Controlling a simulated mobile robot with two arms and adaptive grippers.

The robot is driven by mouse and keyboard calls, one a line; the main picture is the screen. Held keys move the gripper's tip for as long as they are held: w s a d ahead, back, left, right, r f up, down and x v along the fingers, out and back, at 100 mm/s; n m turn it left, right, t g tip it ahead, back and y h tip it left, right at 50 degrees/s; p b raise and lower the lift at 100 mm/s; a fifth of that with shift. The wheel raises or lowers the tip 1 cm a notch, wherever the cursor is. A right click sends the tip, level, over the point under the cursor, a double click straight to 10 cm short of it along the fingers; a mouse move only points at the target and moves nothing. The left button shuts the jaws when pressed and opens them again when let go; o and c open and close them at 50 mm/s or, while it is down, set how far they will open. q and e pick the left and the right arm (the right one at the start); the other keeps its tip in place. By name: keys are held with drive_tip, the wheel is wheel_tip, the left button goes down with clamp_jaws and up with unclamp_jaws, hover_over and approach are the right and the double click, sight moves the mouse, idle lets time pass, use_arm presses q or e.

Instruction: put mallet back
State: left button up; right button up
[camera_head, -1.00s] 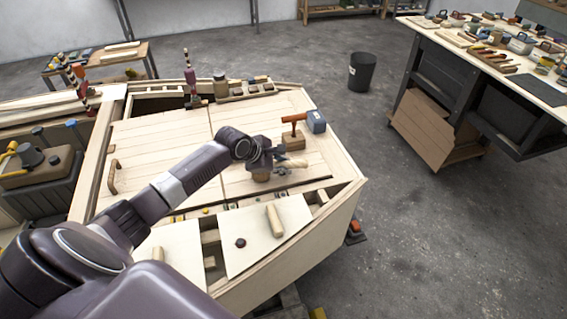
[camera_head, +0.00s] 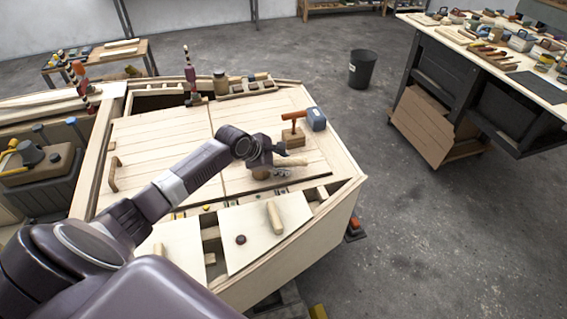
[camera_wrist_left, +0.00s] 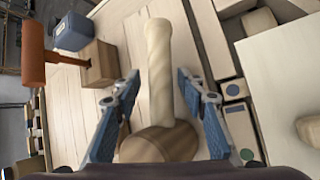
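A wooden mallet with a pale turned handle (camera_wrist_left: 160,62) and a brown rounded head (camera_wrist_left: 160,143) shows in the left wrist view. Its handle (camera_head: 291,161) also shows in the head view, above the plank deck (camera_head: 235,185). My left gripper (camera_head: 278,157) is at the mallet. In the left wrist view the gripper's fingers (camera_wrist_left: 157,80) stand on both sides of the mallet, with a gap visible on the left, so it looks open. Whether the mallet touches the deck is hidden. My right gripper is not in view.
An orange-headed tool (camera_head: 294,115) stands by a wooden block (camera_head: 295,136) and a blue box (camera_head: 316,119) beyond the gripper. A tool tray (camera_head: 245,90) sits at the deck's back edge.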

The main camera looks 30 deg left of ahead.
use_arm(q)
drive_tip(key=shift+s+f, duration=0.15)
drive_tip(key=v, duration=1.2)
